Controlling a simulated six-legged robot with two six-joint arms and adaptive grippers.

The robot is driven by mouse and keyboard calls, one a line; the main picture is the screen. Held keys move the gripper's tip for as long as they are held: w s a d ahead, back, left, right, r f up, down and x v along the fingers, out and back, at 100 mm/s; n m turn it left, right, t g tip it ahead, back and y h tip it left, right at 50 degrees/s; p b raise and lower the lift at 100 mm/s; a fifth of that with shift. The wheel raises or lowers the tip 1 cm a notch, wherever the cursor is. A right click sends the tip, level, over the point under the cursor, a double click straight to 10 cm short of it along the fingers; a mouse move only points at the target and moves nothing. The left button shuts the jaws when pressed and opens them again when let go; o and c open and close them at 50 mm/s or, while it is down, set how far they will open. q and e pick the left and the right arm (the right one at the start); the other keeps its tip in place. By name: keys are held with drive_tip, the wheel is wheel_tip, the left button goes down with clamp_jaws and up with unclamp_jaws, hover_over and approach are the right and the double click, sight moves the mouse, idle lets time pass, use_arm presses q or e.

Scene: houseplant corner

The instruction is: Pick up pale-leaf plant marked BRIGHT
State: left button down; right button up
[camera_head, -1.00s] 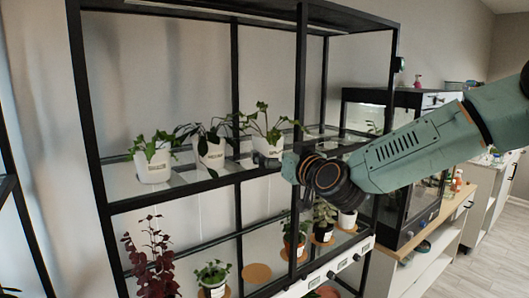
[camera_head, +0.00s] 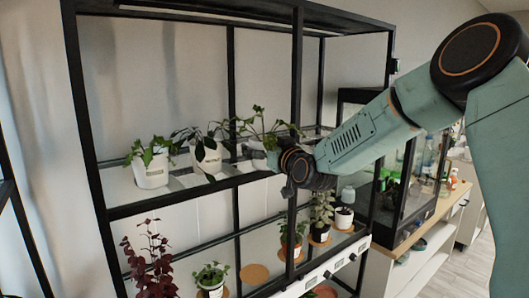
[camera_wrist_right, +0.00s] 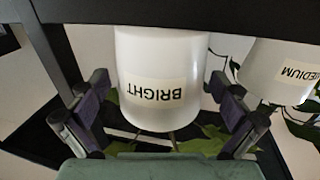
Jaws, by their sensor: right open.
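The plant marked BRIGHT stands on the upper shelf (camera_head: 225,183). In the head view its trailing green leaves (camera_head: 258,128) show, but its pot is partly hidden by my right gripper. In the right wrist view, which is upside down, its white pot (camera_wrist_right: 150,65) shows with the BRIGHT label facing me. My right gripper (camera_wrist_right: 160,112) is open, with one finger on each side of the pot, the pot between or just beyond them. Clear contact is not visible. My left gripper is not in view.
A white pot labelled MEDIUM (camera_wrist_right: 275,72) stands close beside it, also seen in the head view (camera_head: 207,158). Another potted plant (camera_head: 151,168) is further left. Black rack posts (camera_head: 297,100) stand near my arm. Several plants, including a dark red one (camera_head: 152,262), are on the lower shelf.

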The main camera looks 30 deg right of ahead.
drive_tip(key=shift+s+d, duration=0.1)
drive_tip(key=shift+w+a, duration=0.25)
drive_tip(key=c, duration=0.5)
drive_tip(key=shift+s+d, duration=0.15)
drive_tip(key=shift+d, duration=0.05)
drive_tip(key=c, duration=0.6)
drive_tip(key=shift+a, duration=0.1)
drive_tip(key=c, duration=0.4)
